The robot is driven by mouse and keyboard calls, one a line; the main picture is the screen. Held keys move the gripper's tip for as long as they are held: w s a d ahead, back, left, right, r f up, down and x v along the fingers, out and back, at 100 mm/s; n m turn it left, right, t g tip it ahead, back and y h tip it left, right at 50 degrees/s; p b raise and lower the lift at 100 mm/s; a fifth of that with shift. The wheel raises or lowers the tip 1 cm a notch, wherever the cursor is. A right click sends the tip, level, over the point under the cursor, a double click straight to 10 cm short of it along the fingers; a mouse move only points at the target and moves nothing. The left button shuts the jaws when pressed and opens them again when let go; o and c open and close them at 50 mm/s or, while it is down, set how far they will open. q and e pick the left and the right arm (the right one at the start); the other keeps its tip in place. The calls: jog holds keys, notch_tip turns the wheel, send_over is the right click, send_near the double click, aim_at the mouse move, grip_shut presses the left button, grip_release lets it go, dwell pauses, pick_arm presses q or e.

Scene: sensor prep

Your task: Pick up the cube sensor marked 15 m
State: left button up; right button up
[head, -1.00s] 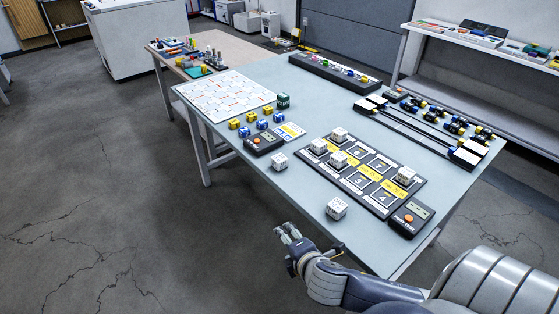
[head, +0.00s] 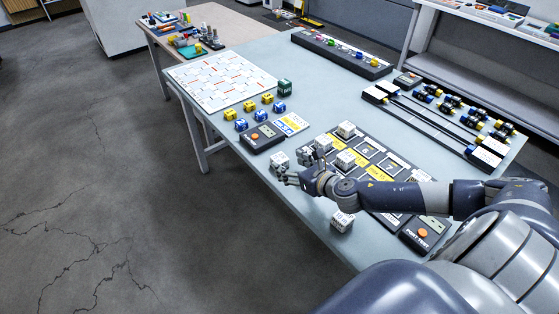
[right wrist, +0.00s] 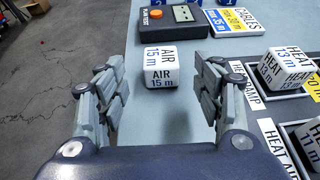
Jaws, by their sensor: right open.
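The white cube sensor marked AIR 15 m (right wrist: 161,67) stands on the table between and just beyond the open fingers of my right gripper (right wrist: 168,100) in the right wrist view. In the head view the same cube (head: 279,159) is just at the fingertips of my right gripper (head: 290,168). The gripper is open and empty, with the cube apart from both fingers. My left gripper is not in view.
Another white cube (head: 342,220) is near the table's front edge. A black tester (head: 263,138) lies behind the 15 m cube.

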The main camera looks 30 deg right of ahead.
aim_at(282, 159)
jog(key=shift+w+f, duration=0.25)
jog(key=shift+w, duration=0.3)
jog(key=shift+w+f, duration=0.1)
jog(key=shift+w, duration=0.1)
jog(key=shift+r+p+x, duration=0.2)
jog(key=shift+p+x, duration=0.15)
jog(key=shift+x, duration=1.8)
jog(key=shift+w+f, duration=0.25)
jog(key=shift+w, duration=0.2)
jog(key=shift+c, duration=0.3)
jog(key=c, duration=0.9)
jog(key=shift+c, duration=0.9)
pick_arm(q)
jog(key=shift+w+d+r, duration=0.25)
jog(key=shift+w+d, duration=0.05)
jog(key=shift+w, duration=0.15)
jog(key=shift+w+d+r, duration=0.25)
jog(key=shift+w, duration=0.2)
